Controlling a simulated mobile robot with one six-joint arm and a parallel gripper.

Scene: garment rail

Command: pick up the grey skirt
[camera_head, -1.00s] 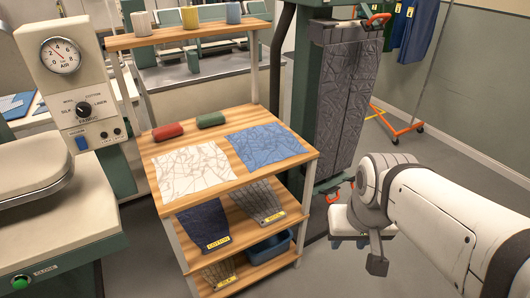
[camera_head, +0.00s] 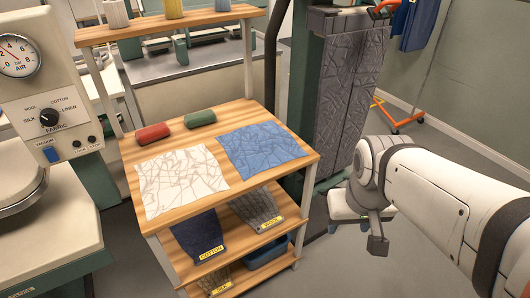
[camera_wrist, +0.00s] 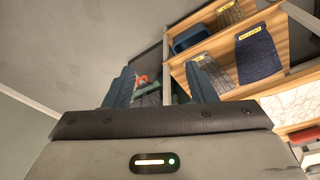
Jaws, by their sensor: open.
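A dark grey pleated garment, apparently the grey skirt (camera_head: 256,205), lies on the middle shelf of the wooden rack, its front hanging over the edge with a WOOL label. In the wrist view, which looks upside down, it seems to be the grey cloth (camera_wrist: 218,73), partly covered by a finger. A second greyish garment (camera_head: 214,277) lies on the bottom shelf by a SILK label. My gripper (camera_wrist: 163,88) is open, its fingers apart with nothing held between them. In the head view my gripper (camera_head: 377,228) hangs right of the rack, apart from it.
The rack's top (camera_head: 190,206) holds a white cloth (camera_head: 182,178), a blue cloth (camera_head: 262,147) and red and green rolls. A navy garment (camera_head: 198,236) lies beside the skirt. A blue bin (camera_head: 268,252) sits below. Large grey panels (camera_head: 341,90) stand behind my arm.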

